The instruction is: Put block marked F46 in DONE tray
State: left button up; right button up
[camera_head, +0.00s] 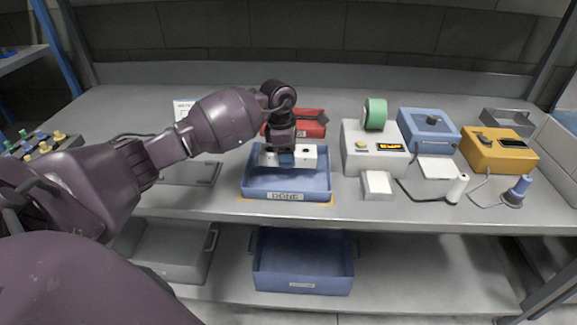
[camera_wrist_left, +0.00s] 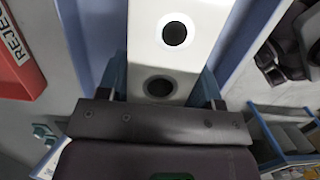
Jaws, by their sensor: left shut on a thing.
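The blue DONE tray (camera_head: 252,191) stands near the front edge of the bench, its label facing me. My left gripper (camera_head: 287,158) is over the back part of this tray and is shut on a white block (camera_head: 309,156). In the left wrist view the block (camera_wrist_left: 181,62) shows two dark round holes and lies between the fingers (camera_wrist_left: 161,92), with blue tray wall (camera_wrist_left: 244,42) beyond it. No F46 mark can be read. I cannot tell whether the block touches the tray floor. My right gripper is not in view.
A red tray (camera_head: 313,129) is right behind the DONE tray; the left wrist view shows its REJECT label (camera_wrist_left: 12,38). A white device (camera_head: 356,160), a blue one (camera_head: 430,130) and a yellow one (camera_head: 497,152) stand to the right. Another blue tray (camera_head: 302,270) is on the shelf below.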

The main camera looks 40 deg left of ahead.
aim_at(288, 174)
pick_arm(q)
jog(key=shift+f, duration=2.1)
jog(key=shift+f+b, duration=0.2)
jog(key=shift+b, duration=0.1)
jog(key=o, duration=1.3)
jog(key=shift+o, duration=0.2)
jog(key=r, duration=0.4)
jog(key=a+r, duration=0.1)
jog(key=r, duration=0.3)
jog(key=s+r+p, duration=0.1)
jog(key=r, duration=0.3)
jog(key=shift+a, duration=0.25)
jog(key=shift+d, duration=0.1)
